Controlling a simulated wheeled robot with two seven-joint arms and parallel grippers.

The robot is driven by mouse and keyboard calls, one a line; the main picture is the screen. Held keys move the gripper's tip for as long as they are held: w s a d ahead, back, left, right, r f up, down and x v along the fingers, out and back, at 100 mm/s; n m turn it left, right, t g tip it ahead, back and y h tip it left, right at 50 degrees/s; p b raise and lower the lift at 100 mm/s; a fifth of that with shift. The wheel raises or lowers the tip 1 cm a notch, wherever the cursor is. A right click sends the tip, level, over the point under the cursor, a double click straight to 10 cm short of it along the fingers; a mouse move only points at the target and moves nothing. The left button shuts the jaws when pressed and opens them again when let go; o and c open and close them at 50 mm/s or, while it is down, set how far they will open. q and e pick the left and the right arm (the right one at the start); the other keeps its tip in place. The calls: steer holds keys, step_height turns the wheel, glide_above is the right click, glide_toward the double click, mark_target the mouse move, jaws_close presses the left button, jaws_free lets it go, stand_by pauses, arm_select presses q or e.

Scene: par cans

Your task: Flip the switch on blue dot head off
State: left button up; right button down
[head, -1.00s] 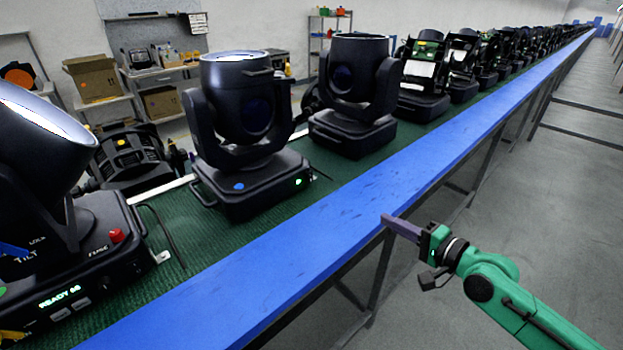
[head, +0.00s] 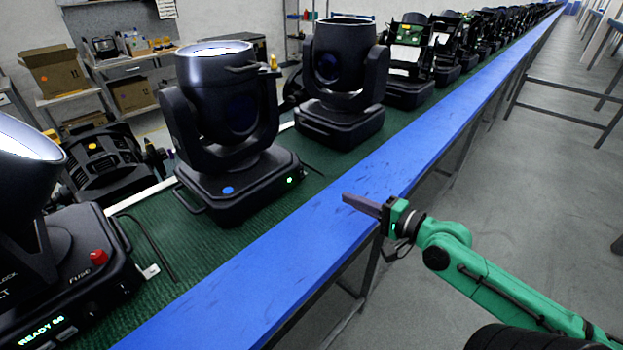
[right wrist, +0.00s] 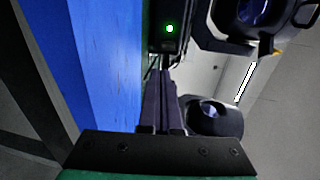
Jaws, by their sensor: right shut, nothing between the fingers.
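The blue dot head (head: 228,135) is a black moving light on the green bench mat. A blue dot (head: 228,190) marks its base. A lit green switch (head: 290,180) is on the right side of that base. My right gripper (head: 362,204) is shut and empty over the blue bench edge, to the right of the switch and apart from it. In the right wrist view a green light (right wrist: 169,28) shows on a dark base above the closed fingers (right wrist: 160,100). My left gripper is out of view.
Another black head (head: 343,75) stands behind, with a long row beyond it. A nearer head with a red fuse knob (head: 98,257) and a READY display is at the left. The blue bench edge (head: 250,290) is bare. Open floor (head: 540,190) lies to the right.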

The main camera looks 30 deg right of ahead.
mark_target(303, 179)
steer(key=p+x, duration=0.4)
steer(key=x, duration=0.8)
steer(key=shift+r, duration=0.1)
steer(key=shift+w+a, duration=0.15)
steer(key=shift+w, duration=0.15)
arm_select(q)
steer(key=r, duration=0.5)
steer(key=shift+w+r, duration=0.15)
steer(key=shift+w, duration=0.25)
arm_select(e)
steer(key=shift+w+f+b, duration=0.1)
steer(key=shift+f+b, duration=0.5)
steer(key=shift+b, duration=0.65)
steer(key=shift+r, duration=0.45)
arm_select(q)
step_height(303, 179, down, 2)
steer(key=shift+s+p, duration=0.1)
steer(key=shift+p, duration=0.2)
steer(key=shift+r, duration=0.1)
